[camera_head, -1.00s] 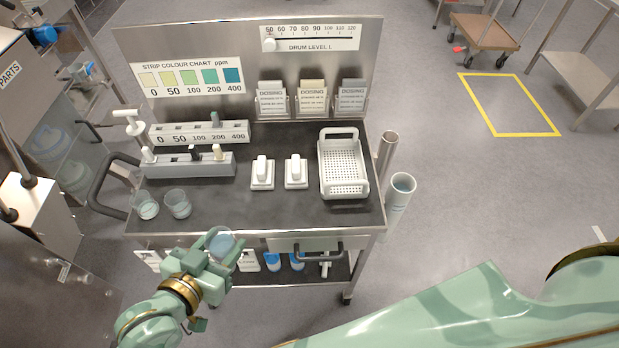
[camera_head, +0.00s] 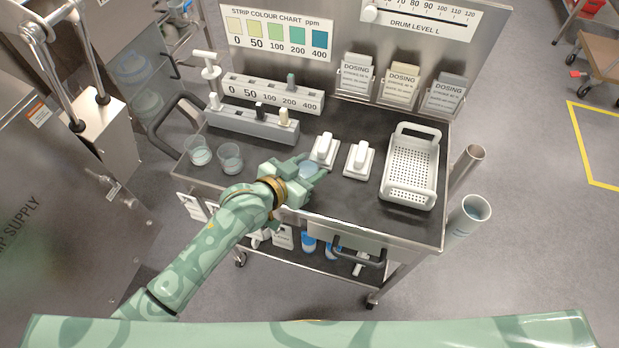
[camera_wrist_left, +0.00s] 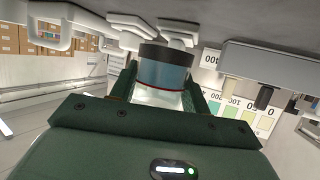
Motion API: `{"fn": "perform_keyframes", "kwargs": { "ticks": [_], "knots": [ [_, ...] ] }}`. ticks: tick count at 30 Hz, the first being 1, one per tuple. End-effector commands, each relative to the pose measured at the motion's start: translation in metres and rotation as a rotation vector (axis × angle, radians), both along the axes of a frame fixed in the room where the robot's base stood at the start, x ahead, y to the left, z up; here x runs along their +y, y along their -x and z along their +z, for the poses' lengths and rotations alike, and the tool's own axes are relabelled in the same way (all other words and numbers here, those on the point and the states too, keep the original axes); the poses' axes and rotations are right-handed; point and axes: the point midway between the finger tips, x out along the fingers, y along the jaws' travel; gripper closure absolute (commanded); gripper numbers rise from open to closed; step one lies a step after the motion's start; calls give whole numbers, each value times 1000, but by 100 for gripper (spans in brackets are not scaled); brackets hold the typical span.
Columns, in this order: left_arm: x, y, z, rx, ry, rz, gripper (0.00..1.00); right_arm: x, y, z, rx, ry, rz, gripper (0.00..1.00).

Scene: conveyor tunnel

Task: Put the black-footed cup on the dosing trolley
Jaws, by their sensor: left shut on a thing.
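The dosing trolley (camera_head: 345,199) stands in front of me with a dark top deck. My left gripper (camera_head: 308,170) reaches over the front part of that deck, just in front of the white scoop-like blocks. It is shut on a small clear cup (camera_head: 309,172), mostly hidden by the fingers in the head view. In the left wrist view the cup (camera_wrist_left: 164,72) shows between the fingers, with a black band at its far end and bluish contents. I cannot tell whether the cup touches the deck. My right gripper is not in view.
Two clear cups (camera_head: 199,151) (camera_head: 231,158) stand on the deck's left. Two white blocks (camera_head: 324,149) (camera_head: 358,160) are just behind the gripper. A white perforated basket (camera_head: 412,172) stands on the right, a grey rack (camera_head: 250,126) at back left.

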Motion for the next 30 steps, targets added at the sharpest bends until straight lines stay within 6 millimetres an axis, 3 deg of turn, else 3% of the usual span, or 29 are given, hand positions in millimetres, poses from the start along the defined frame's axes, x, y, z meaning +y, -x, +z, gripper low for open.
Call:
{"fn": "perform_keyframes", "kwargs": {
  "ticks": [7,12,23,24,26,30],
  "knots": [
    [-6,-13,-19,0,1,0,94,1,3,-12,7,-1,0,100],
    [-5,-11,-46,2,-1,-1,94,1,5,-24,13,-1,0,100],
    [-5,-11,-48,-1,0,0,94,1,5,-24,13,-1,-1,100],
    [-5,-11,-48,-1,0,0,48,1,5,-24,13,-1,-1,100],
    [-5,-11,-47,-1,0,0,31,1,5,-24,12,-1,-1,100],
    [-4,-11,-47,-1,0,0,31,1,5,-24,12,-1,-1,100]
  ]
}}
